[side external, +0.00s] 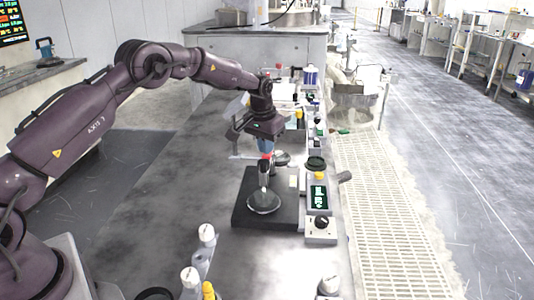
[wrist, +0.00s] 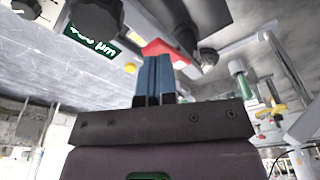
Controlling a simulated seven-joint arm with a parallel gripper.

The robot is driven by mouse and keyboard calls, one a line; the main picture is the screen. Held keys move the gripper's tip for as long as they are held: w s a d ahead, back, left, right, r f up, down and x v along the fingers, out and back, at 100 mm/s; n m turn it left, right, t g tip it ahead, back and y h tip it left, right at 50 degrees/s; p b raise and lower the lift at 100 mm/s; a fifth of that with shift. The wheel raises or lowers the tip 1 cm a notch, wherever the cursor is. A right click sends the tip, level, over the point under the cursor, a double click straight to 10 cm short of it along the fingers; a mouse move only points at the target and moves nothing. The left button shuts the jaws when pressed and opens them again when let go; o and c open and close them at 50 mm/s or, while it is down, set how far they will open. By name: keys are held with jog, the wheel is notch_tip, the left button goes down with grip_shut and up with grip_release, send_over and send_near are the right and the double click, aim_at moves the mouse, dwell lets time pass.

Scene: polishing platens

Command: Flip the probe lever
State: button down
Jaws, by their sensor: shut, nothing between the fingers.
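The probe lever looks like the red part (wrist: 165,47) beside the dark cylindrical probe body (wrist: 183,22) in the wrist view. My gripper (wrist: 156,60) has blue fingers pressed together, with their tips right at the red part; I cannot tell if they touch. In the side view my gripper (side external: 265,146) points down just above the red part (side external: 267,156) on the gauge. Below it a round, shiny disc (side external: 264,203) lies on the black base plate (side external: 243,213). The fingers partly hide the lever.
A grey control box with a green display (side external: 319,196) and a black knob (side external: 322,222) stands right of the base plate. White-capped bottles (side external: 207,235) stand in front. Several small items line the bench behind. A pale grated walkway (side external: 385,200) runs along the right.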

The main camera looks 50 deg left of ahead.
jog(key=shift+f, duration=0.75)
jog(key=shift+r, duration=3.55)
jog(key=s+d+r+m+t, duration=0.1)
jog(key=s+d+r, duration=0.3)
jog(key=s, duration=0.8)
jog(key=s+d+r+m+t, duration=0.1)
jog(key=s+d+r, duration=0.3)
jog(key=s, duration=0.8)
jog(key=s+d+r+m+t, duration=0.1)
jog(key=s+d+r, duration=0.3)
jog(key=s, duration=0.8)
notch_tip(320, 180, up, 2)
jog(key=shift+s+d+r+t, duration=0.1)
jog(key=shift+s+d+t, duration=0.2)
jog(key=shift+t, duration=0.1)
